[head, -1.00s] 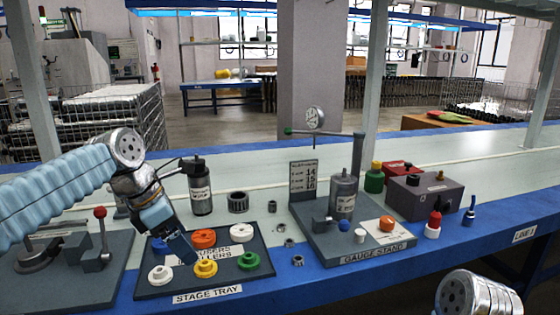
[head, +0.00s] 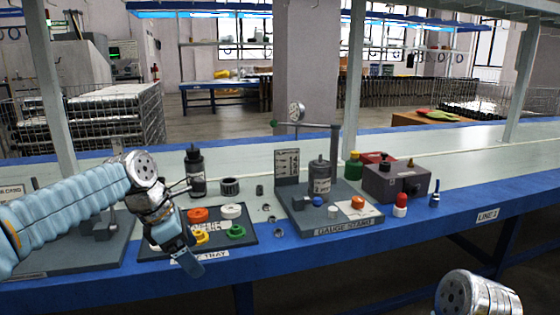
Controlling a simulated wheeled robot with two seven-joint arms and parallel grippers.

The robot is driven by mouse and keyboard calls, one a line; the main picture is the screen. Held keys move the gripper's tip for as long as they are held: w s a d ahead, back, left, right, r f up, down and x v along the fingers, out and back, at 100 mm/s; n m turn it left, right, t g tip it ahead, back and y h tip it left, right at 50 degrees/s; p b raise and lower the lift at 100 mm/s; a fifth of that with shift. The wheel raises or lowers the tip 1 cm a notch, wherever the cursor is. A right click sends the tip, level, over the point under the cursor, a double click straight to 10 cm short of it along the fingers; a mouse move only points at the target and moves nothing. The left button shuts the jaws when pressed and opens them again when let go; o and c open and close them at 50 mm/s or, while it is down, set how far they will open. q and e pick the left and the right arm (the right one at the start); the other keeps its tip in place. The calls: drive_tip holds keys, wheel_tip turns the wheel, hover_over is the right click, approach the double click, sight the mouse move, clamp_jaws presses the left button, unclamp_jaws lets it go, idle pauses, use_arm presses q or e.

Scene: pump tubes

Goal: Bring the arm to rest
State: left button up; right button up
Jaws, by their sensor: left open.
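My left arm comes in from the left, and its left gripper (head: 188,264) hangs over the front edge of the stage tray (head: 248,240). It is open, and I see nothing held in it. The gripper covers the tray's left part and some of its label. On the tray sit an orange piece (head: 198,215), a white piece (head: 231,211), a yellow piece (head: 199,236) and a green piece (head: 236,232). Of my right arm only a rounded silver link (head: 478,294) shows at the bottom right; its gripper is out of view.
A black bottle (head: 195,172) stands behind the tray. A grey box (head: 396,184) and small bottles stand further right.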

use_arm(q)
drive_tip(key=d+f+m+p, duration=0.15)
drive_tip(key=f+m, duration=0.25)
drive_tip(key=f, duration=0.8)
drive_tip(key=d+f+m+b, duration=0.1)
drive_tip(key=d+f+m, duration=0.25)
drive_tip(key=f, duration=0.85)
drive_tip(key=s+d+f+m+g+p, duration=0.1)
drive_tip(key=s+d+f+m, duration=0.1)
drive_tip(key=s+f+m, duration=1)
drive_tip(key=s+f, duration=0.7)
drive_tip(key=f, duration=0.1)
drive_tip(key=shift+f+p, duration=0.25)
drive_tip(key=shift+p, duration=0.1)
